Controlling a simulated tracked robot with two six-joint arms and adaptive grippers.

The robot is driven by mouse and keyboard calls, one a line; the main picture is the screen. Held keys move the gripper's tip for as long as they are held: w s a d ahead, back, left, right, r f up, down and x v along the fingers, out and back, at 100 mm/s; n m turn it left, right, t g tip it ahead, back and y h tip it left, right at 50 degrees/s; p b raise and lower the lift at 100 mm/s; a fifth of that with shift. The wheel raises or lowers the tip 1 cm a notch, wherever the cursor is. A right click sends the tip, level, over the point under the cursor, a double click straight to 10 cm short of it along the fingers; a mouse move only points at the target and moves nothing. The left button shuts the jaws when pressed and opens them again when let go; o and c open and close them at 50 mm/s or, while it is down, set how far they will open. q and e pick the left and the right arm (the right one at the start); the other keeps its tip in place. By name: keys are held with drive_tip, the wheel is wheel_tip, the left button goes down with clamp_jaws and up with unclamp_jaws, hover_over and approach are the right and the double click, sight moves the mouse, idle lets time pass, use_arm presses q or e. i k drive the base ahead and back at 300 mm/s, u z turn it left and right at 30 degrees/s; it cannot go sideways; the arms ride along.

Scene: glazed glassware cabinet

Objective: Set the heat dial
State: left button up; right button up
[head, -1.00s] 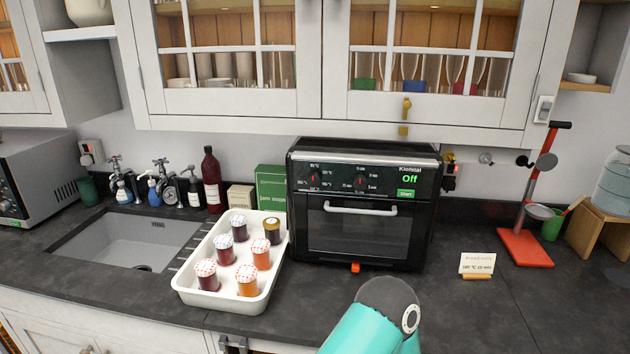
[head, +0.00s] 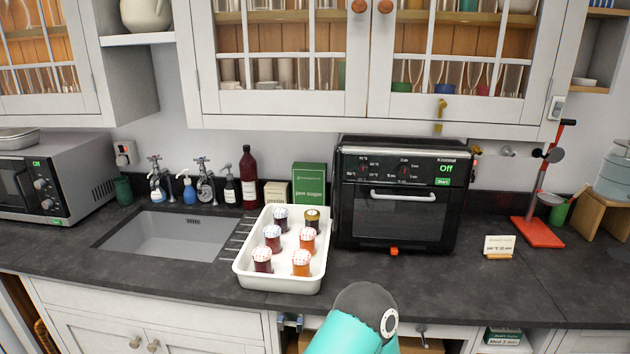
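The black countertop oven (head: 403,196) stands on the dark counter, right of centre. Its top panel carries two small dials; the left one, ringed with temperature marks, is the heat dial (head: 364,170), and the right dial (head: 405,172) has minute marks. The green display (head: 445,168) reads "Off", with a green "Start" button (head: 442,182) below it. The oven door is shut. A small card (head: 499,244) right of the oven bears a temperature and a time, hard to read. One teal arm of mine shows at the bottom centre; neither gripper is in view.
A white tray (head: 240,272) of several lidded jars stands left of the oven, beside the sink (head: 172,236). A red stand (head: 538,231) is at the right. Glazed cabinets (head: 280,122) hang above. The counter in front of the oven is clear.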

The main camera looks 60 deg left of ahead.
sight(362, 169)
drive_tip(key=u, duration=0.05)
drive_tip(key=k, duration=0.7)
drive_tip(key=z, duration=0.05)
drive_tip(key=i, duration=0.15)
drive_tip(key=u, duration=1.65)
drive_tip(key=i, duration=0.9)
drive_tip(key=z, duration=0.25)
drive_tip(key=k, duration=0.75)
drive_tip(key=u, duration=0.2)
drive_tip(key=i, duration=0.55)
